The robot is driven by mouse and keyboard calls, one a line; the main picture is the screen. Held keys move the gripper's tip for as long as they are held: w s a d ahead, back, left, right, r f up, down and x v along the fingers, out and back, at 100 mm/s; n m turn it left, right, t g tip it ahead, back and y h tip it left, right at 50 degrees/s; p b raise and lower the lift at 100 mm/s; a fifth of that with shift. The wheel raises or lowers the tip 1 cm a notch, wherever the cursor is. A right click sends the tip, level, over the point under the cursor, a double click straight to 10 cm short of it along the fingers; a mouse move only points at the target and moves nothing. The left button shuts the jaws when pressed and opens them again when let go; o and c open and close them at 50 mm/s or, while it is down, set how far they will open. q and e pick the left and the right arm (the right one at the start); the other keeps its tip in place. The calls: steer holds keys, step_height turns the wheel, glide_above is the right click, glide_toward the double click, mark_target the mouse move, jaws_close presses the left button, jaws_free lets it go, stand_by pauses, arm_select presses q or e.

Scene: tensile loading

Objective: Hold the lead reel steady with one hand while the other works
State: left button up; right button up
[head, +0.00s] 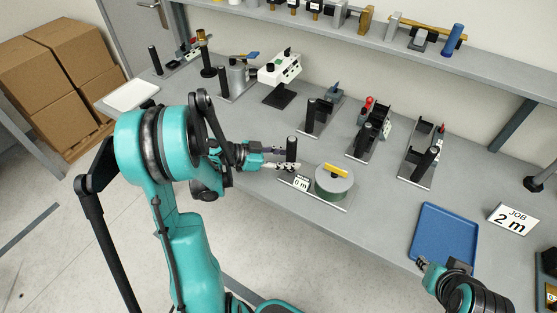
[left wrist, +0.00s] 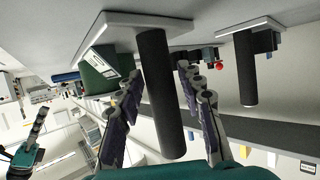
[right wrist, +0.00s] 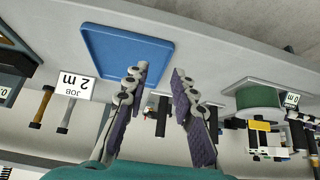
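The lead reel (head: 334,181) is a green drum with a grey top and a yellow strip, on a flat plate with a "0 m" label (head: 301,183). A black upright post (head: 292,147) stands at the plate's left end. My left gripper (head: 287,158) is at this post. In the left wrist view the post (left wrist: 160,90) stands between its two spread fingers, and the green drum (left wrist: 100,72) is to the left. I cannot tell whether the fingers touch the post. My right gripper (right wrist: 159,73) is open and empty, near the blue tray (right wrist: 127,48). The reel (right wrist: 258,98) is to its right there.
The blue tray (head: 444,237) lies empty at the bench's right front, beside a "JOB 2 m" sign (head: 513,219). Several black-posted fixtures (head: 419,160) stand behind the reel. A white tray (head: 132,95) is at the far left. The bench between reel and blue tray is clear.

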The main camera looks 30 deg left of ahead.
arm_select(q)
steer(key=shift+w+d+f, duration=0.1)
steer(key=shift+w+d, duration=0.1)
